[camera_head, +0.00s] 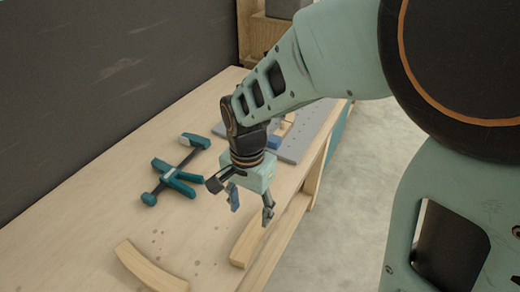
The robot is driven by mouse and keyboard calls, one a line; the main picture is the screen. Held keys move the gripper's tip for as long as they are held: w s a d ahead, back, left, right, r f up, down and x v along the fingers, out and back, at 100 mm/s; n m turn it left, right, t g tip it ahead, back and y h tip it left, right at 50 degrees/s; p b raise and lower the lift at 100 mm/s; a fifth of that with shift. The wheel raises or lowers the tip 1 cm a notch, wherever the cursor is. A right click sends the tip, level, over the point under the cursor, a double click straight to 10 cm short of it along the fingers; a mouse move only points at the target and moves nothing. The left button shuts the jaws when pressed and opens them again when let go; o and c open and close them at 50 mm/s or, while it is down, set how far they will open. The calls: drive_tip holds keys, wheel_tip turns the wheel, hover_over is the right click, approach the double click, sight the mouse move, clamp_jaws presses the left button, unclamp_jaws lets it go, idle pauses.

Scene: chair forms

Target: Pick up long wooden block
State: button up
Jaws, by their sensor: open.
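Two pale wooden blocks lie on the workbench. One curved block (150,268) is at the lower left of the view, partly cut off by the bottom edge. The other block (247,244) lies near the bench's right edge, just below my gripper in the picture. I cannot tell which one is the long wooden block. My gripper (251,210) points down with its fingers apart and nothing between them. It appears above the bench, with its fingertips close to the far end of the right block. My arm hides part of the bench behind it.
A teal and black clamp (176,176) lies left of my gripper. A grey plate with holes (298,147) and a blue object (274,142) are behind it. A dark wall (100,80) borders the left. Bare bench (80,225) lies around the clamp.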

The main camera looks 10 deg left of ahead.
sight(252, 232)
wheel_tip(252, 232, down, 10)
drive_tip(key=shift+d+f+p, duration=0.15)
drive_tip(key=shift+p, duration=0.15)
idle(0.3)
drive_tip(key=shift+c, duration=0.4)
drive_tip(key=c, duration=1.3)
